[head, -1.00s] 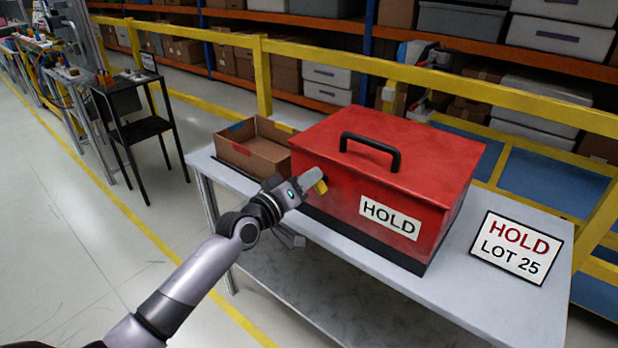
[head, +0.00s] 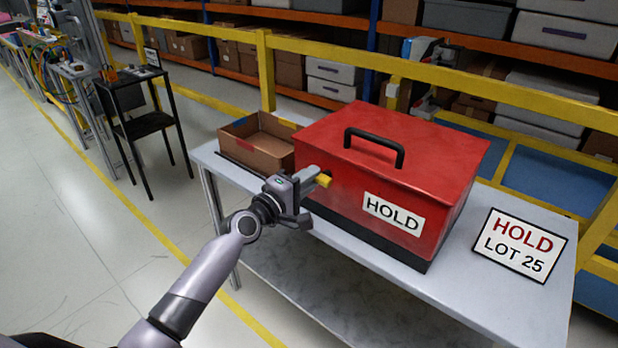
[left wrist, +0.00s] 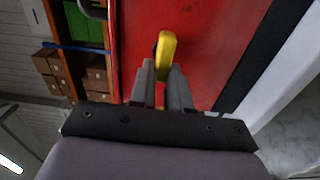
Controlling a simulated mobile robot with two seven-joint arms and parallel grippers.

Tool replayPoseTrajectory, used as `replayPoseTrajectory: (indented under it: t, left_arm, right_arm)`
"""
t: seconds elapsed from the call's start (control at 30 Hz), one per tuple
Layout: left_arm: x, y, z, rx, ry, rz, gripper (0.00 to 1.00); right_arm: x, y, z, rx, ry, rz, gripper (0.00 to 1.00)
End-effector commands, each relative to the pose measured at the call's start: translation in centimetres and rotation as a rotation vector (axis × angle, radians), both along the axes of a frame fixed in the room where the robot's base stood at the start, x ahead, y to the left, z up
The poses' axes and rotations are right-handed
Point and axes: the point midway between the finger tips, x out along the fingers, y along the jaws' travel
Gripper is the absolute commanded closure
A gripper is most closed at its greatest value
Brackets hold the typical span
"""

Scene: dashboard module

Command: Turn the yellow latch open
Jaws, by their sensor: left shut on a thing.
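The yellow latch (head: 324,181) is on the front of the red box (head: 400,145), near the box's left end. My left gripper (head: 313,183) reaches it from the front and is shut on it. In the left wrist view the latch (left wrist: 166,45) sticks out past the fingertips (left wrist: 160,75), with the red box face behind it. The fingers hide the latch's lower part. The box lid is down, with a black handle (head: 374,143) on top. My right gripper is not in view.
The box stands on a grey table (head: 455,290). An open cardboard box (head: 258,150) is at its left, and a "HOLD LOT 25" sign (head: 519,245) lies at its right. A yellow rail (head: 350,66) runs behind.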

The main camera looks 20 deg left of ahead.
Motion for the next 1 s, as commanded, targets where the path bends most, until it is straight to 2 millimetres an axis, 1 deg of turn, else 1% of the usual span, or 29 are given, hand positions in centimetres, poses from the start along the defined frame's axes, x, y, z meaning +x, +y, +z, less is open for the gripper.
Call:
replayPoseTrajectory:
  t: [0.23, 0.63, 0.67, 0.7, 0.73, 1.0]
  left_arm:
    - [0.03, 0.01, 0.01, -0.042, 0.013, 0.001, 1.0]
    - [0.02, -0.01, -0.01, -0.048, 0.015, 0.0, 1.0]
    - [0.02, -0.01, -0.01, -0.048, 0.015, 0.0, 0.73]
    - [0.02, -0.01, -0.01, -0.047, 0.015, 0.0, 0.6]
    - [0.02, -0.01, -0.01, -0.047, 0.015, 0.0, 0.57]
    - [-0.03, 0.0, -0.05, -0.044, 0.015, 0.0, 0.57]
  right_arm:
    - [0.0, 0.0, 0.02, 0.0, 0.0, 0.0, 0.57]
    - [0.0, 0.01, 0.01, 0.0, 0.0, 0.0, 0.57]
    - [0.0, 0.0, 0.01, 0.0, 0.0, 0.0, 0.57]
    - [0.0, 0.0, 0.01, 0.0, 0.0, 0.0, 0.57]
    - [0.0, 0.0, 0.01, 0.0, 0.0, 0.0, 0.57]
    - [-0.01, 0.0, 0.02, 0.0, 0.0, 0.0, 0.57]
